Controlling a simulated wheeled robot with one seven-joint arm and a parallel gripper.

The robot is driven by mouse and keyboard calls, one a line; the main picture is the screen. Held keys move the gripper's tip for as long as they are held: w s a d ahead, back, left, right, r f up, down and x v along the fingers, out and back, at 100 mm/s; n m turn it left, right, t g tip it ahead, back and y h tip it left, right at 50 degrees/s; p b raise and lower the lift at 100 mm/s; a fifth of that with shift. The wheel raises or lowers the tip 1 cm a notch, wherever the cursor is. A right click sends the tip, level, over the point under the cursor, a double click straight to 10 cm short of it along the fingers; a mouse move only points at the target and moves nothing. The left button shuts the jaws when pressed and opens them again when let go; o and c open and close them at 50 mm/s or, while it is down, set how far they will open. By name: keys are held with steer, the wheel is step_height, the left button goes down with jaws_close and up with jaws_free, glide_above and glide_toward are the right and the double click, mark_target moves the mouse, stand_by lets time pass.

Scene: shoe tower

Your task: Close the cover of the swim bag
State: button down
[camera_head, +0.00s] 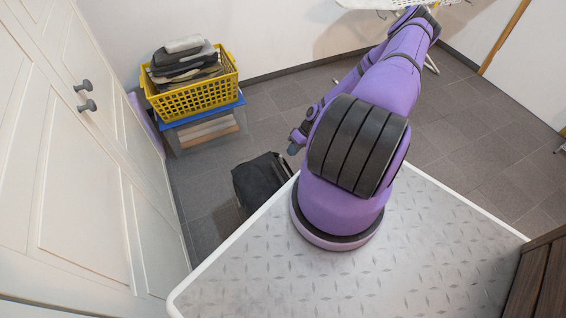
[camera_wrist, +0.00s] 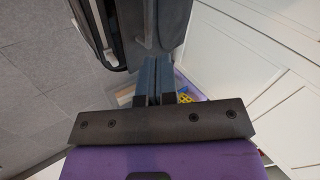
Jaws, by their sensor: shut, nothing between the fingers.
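The swim bag (camera_head: 262,182) is a dark, boxy bag on the grey tiled floor, in the middle of the head view, just beyond the edge of my metal base plate. In the wrist view a dark grey panel (camera_wrist: 172,22), which looks like its cover, stands beside a black-rimmed opening (camera_wrist: 103,35). My gripper (camera_wrist: 155,62) is shut and empty, its blue-grey fingertips close below the panel. I cannot tell whether they touch it. In the head view my gripper (camera_head: 296,142) is small and partly hidden by my arm, above and right of the bag.
A yellow basket (camera_head: 192,95) with dark folded items stands on a blue-lidded box (camera_head: 203,132) behind the bag. A white door (camera_head: 75,160) with dark knobs is on the left. An ironing-board-like white object (camera_head: 372,4) is at the top. Floor on the right is clear.

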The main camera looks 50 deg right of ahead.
steer(key=r+n, duration=0.1)
steer(key=n, duration=1.4)
glide_above(276, 177)
steer(key=f, duration=0.7)
steer(key=shift+s+d, duration=0.25)
steer(key=shift+s+d+f, duration=0.1)
steer(key=shift+d+f, duration=0.05)
steer(key=shift+f, duration=0.4)
steer(key=shift+d+f, duration=0.15)
steer(key=shift+f, duration=0.4)
steer(key=shift+d+f, duration=0.1)
steer(key=shift+f, duration=0.55)
steer(key=shift+s+d+f, duration=0.15)
steer(key=shift+d+f, duration=0.2)
steer(key=shift+f, duration=0.45)
steer(key=shift+s+d+f, duration=0.1)
steer(key=shift+d+f, duration=0.2)
steer(key=shift+f, duration=0.5)
